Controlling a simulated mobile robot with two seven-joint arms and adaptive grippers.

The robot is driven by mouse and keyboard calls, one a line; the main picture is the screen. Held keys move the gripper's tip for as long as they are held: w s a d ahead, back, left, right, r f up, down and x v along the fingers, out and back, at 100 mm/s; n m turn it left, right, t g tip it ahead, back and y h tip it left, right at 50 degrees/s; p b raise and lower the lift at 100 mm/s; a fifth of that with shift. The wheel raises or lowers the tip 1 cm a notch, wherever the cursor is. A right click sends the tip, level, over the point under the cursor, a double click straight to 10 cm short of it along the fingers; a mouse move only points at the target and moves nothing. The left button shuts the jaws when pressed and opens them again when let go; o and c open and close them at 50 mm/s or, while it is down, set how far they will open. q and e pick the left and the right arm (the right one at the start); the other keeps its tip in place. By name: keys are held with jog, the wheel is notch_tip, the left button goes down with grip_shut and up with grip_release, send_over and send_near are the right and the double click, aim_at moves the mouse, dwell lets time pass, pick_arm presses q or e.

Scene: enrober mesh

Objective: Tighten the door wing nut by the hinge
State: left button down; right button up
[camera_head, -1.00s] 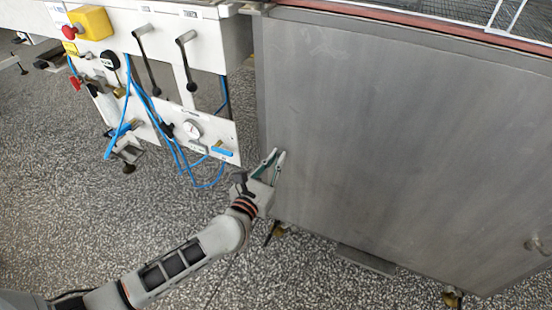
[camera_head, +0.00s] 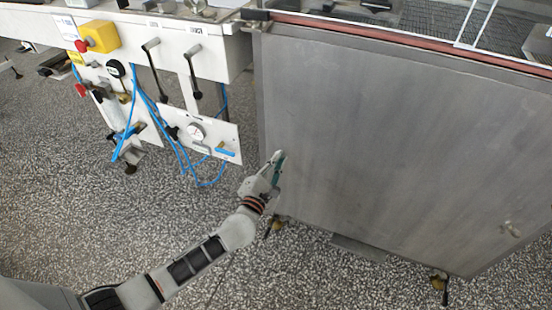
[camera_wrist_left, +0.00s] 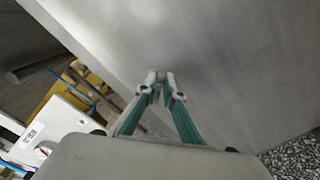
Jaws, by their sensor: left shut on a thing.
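The big grey steel door panel (camera_head: 400,140) fills the right of the head view and most of the left wrist view (camera_wrist_left: 230,50). My left gripper (camera_head: 279,156) is at the panel's left part, low down near its left edge. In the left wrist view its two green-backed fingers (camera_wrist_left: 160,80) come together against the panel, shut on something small. This is where the wing nut would sit, but the fingertips cover it almost wholly. My right gripper is in neither view.
A white control panel (camera_head: 215,130) with levers, a gauge and blue hoses (camera_head: 178,150) stands left of the door. A red emergency button on a yellow box (camera_head: 100,37) is at upper left. A small fitting (camera_head: 512,229) sticks out at the door's lower right. Speckled floor lies below.

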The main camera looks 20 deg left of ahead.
pick_arm(q)
jog(key=m+p, duration=0.1)
jog(key=m, duration=0.3)
jog(key=shift+w+d, duration=0.1)
jog(key=shift+d, duration=0.05)
jog(key=shift+f+m+p, duration=0.2)
jog(key=shift+m+p, duration=0.05)
jog(key=shift+m, duration=0.75)
jog(key=shift+f+m+p, duration=0.2)
jog(key=shift+m, duration=0.8)
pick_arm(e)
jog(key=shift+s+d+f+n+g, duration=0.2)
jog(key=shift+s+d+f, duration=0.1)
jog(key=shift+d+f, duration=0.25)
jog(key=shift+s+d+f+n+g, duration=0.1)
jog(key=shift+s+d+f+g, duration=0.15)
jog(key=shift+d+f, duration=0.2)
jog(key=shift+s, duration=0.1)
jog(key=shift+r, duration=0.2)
